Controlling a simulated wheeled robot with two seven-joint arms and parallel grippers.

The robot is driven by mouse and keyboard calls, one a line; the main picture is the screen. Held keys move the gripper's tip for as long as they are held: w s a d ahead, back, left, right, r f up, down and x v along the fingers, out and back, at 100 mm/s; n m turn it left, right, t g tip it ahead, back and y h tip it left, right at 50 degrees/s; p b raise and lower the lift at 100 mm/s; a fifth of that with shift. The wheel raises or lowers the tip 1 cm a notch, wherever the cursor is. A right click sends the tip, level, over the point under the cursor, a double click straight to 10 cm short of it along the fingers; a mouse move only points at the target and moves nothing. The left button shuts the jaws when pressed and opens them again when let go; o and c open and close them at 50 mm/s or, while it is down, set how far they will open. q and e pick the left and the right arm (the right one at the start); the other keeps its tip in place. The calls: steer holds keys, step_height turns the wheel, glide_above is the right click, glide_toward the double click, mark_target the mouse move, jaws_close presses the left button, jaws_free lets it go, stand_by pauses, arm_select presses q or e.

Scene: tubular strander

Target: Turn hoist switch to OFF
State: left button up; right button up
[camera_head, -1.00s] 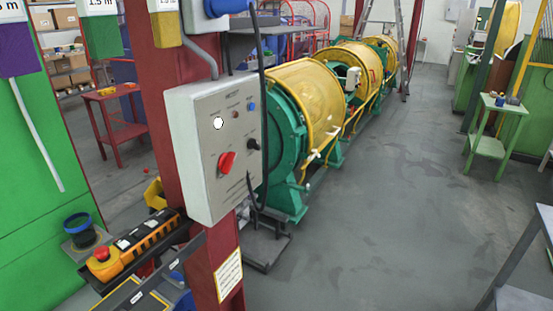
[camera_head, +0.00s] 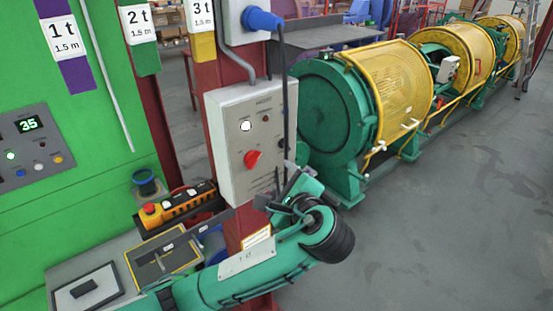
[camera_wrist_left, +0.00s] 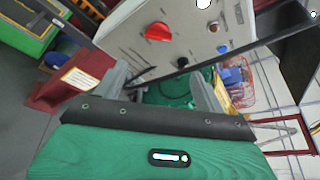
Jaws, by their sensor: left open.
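A grey control box (camera_head: 250,140) hangs on a red column. It carries a red rotary knob (camera_head: 252,159), which also shows in the left wrist view (camera_wrist_left: 157,32), and a black knob (camera_head: 281,143). Which one is the hoist switch I cannot tell, as the lettering is too small. The red knob sits at a slant. My left gripper (camera_head: 282,190) is just right of the box's lower edge, below the black knob, and touches neither knob. In the left wrist view its fingers (camera_wrist_left: 160,88) stand apart with nothing held. My right gripper is out of view.
A black cable (camera_head: 285,90) hangs down along the box's right side, close to my gripper. A yellow-black pendant (camera_head: 178,207) lies on a shelf at left. The strander with yellow guards (camera_head: 390,90) stands behind. Floor at right (camera_head: 470,220) is clear.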

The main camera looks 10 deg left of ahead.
mark_target(256, 162)
arm_select(q)
steer(key=p+x, duration=0.3)
steer(key=x, duration=1)
steer(key=shift+s+a, duration=0.15)
steer(key=shift+a, duration=0.05)
steer(key=shift+w+a+f, duration=0.2)
steer(key=shift+w+f, duration=0.1)
steer(key=shift+w, duration=0.1)
steer(key=shift+c, duration=1.3)
steer(key=c, duration=0.7)
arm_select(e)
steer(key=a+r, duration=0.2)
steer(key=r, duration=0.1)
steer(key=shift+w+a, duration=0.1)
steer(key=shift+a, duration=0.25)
